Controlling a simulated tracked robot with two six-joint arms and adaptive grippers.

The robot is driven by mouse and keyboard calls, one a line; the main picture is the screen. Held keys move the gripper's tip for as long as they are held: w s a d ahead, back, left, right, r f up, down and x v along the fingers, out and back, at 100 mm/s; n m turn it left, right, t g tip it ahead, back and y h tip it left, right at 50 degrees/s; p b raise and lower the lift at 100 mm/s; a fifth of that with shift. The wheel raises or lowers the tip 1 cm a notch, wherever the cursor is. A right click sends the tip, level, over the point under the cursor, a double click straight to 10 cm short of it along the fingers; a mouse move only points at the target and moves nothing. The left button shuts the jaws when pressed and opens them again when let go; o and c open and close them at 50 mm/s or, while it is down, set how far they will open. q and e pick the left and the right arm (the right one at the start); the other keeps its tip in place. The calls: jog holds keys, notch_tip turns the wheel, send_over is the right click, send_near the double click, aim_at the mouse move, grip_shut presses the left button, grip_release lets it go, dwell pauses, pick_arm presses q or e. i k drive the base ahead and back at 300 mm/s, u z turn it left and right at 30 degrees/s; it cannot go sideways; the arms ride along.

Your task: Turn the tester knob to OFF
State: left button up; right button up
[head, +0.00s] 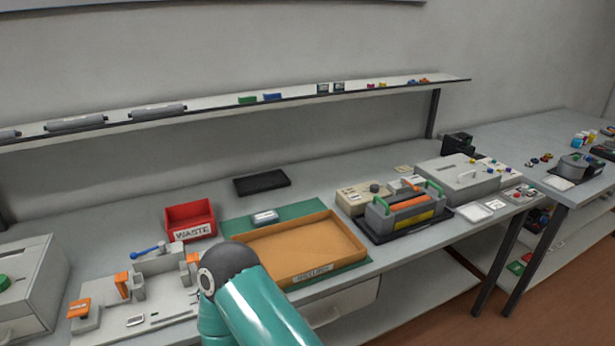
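A beige box with a dark round knob (375,187) on its top, which looks like the tester (350,206), stands on the bench right of the orange tray. Its front right part is hidden behind a grey cartridge unit with green ends (405,221). The knob's pointer direction and its markings are too small to read. Neither of my grippers shows in the head view. Only a teal arm link of mine with a dark joint rises from the bottom edge, over the front left corner of the tray.
An orange tray (300,228) on a green mat and a red WASTE bin (190,219) lie left of the tester. A grey fixture with orange clamps (135,300) is at front left. A large grey case (458,180) stands to the right. A shelf (215,103) runs above the bench.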

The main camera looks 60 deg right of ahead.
aim_at(374, 188)
jog(key=z, duration=0.4)
jog(key=i, duration=0.2)
jog(key=u, duration=1.95)
jog(key=k, duration=1.65)
jog(key=z, duration=0.4)
jog(key=k, duration=1.3)
jog(key=z, duration=1.2)
jog(key=i, duration=0.5)
jog(key=z, duration=0.15)
